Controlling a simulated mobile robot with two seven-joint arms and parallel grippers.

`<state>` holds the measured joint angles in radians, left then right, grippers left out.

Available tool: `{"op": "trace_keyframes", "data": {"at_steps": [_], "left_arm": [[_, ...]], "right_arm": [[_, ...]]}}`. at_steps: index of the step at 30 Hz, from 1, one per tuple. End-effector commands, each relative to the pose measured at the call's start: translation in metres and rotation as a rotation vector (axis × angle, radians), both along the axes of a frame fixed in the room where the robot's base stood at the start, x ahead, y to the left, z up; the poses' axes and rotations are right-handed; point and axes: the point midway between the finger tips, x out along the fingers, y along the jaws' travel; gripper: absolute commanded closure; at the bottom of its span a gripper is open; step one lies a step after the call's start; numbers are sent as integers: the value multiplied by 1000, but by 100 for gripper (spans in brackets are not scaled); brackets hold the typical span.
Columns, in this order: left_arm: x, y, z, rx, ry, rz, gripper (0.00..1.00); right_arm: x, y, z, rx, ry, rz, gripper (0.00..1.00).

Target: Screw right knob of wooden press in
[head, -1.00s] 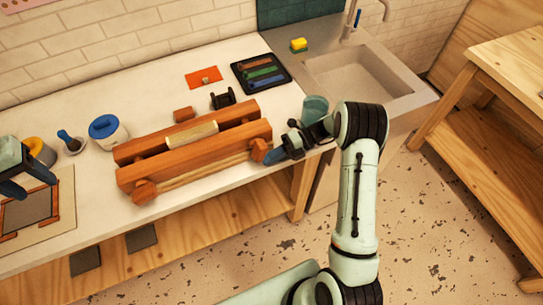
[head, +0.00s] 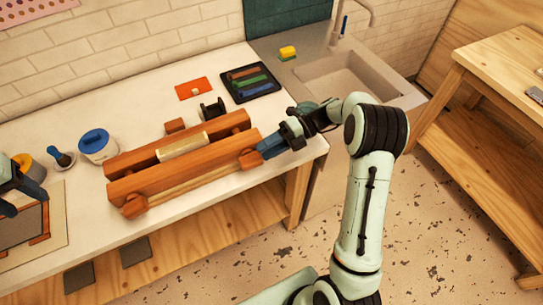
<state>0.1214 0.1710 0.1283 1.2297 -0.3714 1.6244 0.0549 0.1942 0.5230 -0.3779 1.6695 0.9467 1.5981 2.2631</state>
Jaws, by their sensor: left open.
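The wooden press, a pair of long reddish-brown beams (head: 190,172), lies on the counter with a pale roll (head: 182,146) between them. Its right knob (head: 250,159) is a small faceted wooden piece at the right end of the front beam. Its left knob (head: 135,206) is at the other end. My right gripper (head: 264,152) has its blue fingers at the right knob, coming from the upper right. The fingers overlap in this view, so their gap and grip cannot be told. My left gripper (head: 22,200) is open at the far left, above a framed mat, partly cut off by the edge.
Behind the press are a small wooden block (head: 175,125), a black holder (head: 212,107), an orange card (head: 194,89) and a black tray (head: 250,82) of coloured bars. A blue-lidded pot (head: 97,146) stands left. The sink (head: 350,78) is at right.

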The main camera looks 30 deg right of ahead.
Motion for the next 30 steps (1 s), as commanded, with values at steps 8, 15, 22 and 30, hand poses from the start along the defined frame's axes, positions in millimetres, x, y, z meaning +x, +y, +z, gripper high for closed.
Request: {"op": "trace_keyframes", "data": {"at_steps": [8, 15, 22, 30], "left_arm": [[1, -1, 1, -1, -2, -1, 43], [0, -1, 0, -1, -1, -2, 43], [0, -1, 0, -1, 0, -1, 43], [0, -1, 0, -1, 0, -1, 43]], "right_arm": [[0, 24, 20, 5, -47, 86, 100], [-21, 45, 38, -256, -295, 475, 100], [-23, 41, 71, -603, -636, 941, 100], [-3, 27, 123, -919, -905, 1281, 100]]}}
